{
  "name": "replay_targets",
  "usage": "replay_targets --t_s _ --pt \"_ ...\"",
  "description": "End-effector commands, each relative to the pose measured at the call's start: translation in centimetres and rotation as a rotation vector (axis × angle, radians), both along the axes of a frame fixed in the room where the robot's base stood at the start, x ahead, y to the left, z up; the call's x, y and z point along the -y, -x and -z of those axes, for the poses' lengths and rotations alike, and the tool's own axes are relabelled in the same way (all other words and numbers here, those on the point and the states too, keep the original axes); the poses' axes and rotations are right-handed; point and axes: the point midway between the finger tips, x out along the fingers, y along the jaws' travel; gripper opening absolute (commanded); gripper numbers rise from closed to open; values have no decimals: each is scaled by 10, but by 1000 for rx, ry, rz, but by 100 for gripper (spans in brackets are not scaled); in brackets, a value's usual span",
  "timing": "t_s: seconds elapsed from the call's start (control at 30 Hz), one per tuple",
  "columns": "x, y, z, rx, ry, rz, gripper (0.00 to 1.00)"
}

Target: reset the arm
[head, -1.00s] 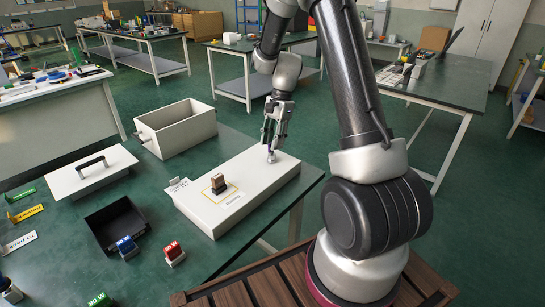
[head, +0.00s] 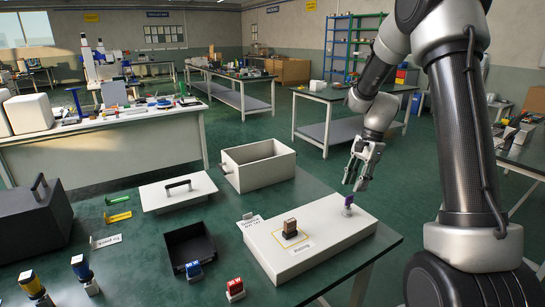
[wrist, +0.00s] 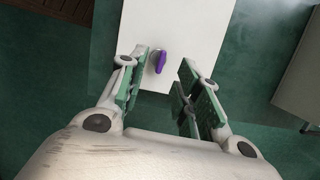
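My gripper (head: 357,183) is open and empty, in the air just above the right end of the white box-like platform (head: 325,250). Below it, a small purple-topped piece (head: 348,204) with a metallic base stands on the platform, apart from the fingers. In the wrist view, the purple top (wrist: 160,61) shows in the gap between the spread green-padded fingers of my gripper (wrist: 165,75). My arm reaches in from the right in the head view.
A brown block-like stamp (head: 290,228) stands in a yellow-outlined square on the platform. Nearby are an open grey box (head: 259,172), its handled lid (head: 178,193), a black tray (head: 188,246), and blue and red stamps. Open floor lies behind the table.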

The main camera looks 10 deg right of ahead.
Motion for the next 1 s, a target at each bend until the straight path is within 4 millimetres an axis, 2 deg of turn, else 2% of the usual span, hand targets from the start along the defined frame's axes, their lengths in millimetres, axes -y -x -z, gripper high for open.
replay_targets --t_s 0.17,0.3,0.4,0.5,0.6,0.7,0.8,0.9,1.0 --pt "-6 29 -55 98 32 -155 33" --pt "-14 77 -112 215 85 -371 33" --pt "-17 116 -142 294 132 -531 33" --pt "-19 156 -164 366 186 -688 33" --pt "-20 196 -178 432 244 -841 33" --pt "-19 231 -182 485 300 -975 33" --pt "-17 255 -182 521 348 -1077 33" --pt "-16 270 -180 543 378 -1142 33" --pt "-15 277 -179 551 395 -1175 33"
